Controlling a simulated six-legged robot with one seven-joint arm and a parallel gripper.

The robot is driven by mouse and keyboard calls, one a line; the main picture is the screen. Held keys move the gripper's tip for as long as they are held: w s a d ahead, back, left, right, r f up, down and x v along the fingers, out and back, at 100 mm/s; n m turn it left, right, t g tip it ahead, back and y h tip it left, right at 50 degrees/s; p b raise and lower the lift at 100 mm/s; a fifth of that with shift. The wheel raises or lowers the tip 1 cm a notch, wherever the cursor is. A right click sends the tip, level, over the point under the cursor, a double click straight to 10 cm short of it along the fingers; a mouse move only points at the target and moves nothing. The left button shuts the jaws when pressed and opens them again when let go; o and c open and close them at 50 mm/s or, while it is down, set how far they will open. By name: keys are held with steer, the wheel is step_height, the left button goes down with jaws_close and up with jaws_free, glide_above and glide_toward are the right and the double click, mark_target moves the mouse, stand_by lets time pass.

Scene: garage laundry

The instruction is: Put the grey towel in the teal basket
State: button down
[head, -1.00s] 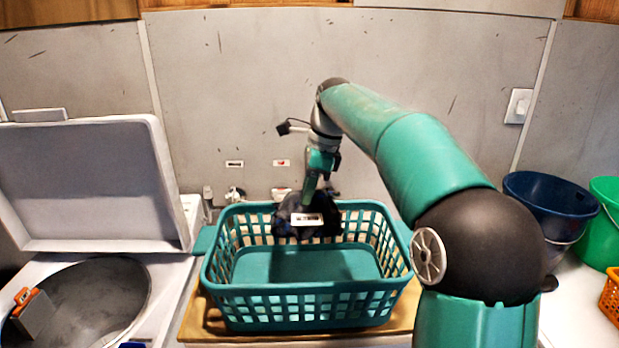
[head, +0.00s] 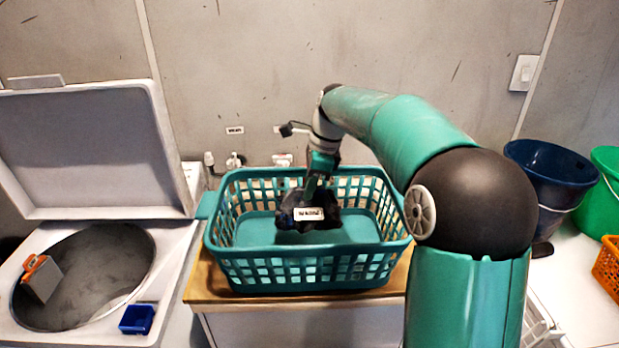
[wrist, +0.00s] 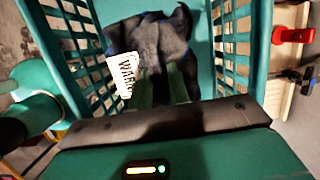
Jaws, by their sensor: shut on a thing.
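The teal basket (head: 312,276) stands on a wooden board, its lattice walls upright and its top open. My gripper (head: 312,193) points down inside the basket opening and is shut on a dark grey bundled towel (head: 290,212) with a white printed label. The towel hangs within the walls, over the teal floor; I cannot tell if it touches the floor. In the wrist view the towel (wrist: 165,35) lies beyond my fingers (wrist: 165,85), between the basket's two side walls (wrist: 75,45). The fingertips are partly hidden in the cloth.
An open-lidded washer (head: 165,255) with an orange-and-grey box (head: 41,278) at its drum stands at left. A small blue box (head: 137,319) lies on its front edge. Blue (head: 550,185) and green (head: 608,205) buckets and an orange basket (head: 608,265) stand at right. The wall is behind.

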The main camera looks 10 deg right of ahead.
steer(key=shift+f, duration=0.2)
steer(key=c, duration=1.3)
jaws_free()
steer(key=shift+o, duration=0.2)
steer(key=shift+r, duration=4.5)
